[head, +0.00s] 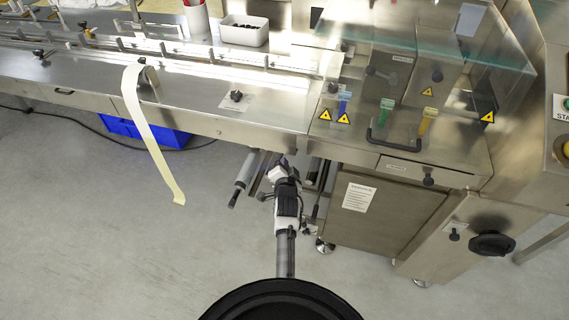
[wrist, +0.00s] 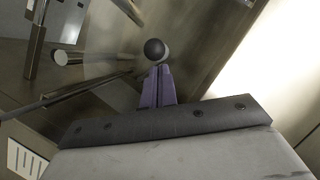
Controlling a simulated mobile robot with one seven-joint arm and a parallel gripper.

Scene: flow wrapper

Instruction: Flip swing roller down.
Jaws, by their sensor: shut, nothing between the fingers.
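Metal rollers and bars hang under the conveyor bed in the head view. One roller (head: 245,169) with a dark end slants down just left of my arm; I cannot tell for sure which is the swing roller. In the wrist view, a black ball knob (wrist: 154,49) sits right at the tips of my gripper (wrist: 160,75). The purple fingers are shut with nothing between them. The knob appears to touch or nearly touch the tips. A metal roller (wrist: 95,57) lies just left of the knob. In the head view my wrist hides the fingertips.
The steel conveyor bed (head: 195,118) overhangs my arm. A cabinet (head: 385,210) stands close on the right, below a clear guard (head: 440,50). A pale film strip (head: 150,135) hangs at the left, near a blue crate (head: 150,132).

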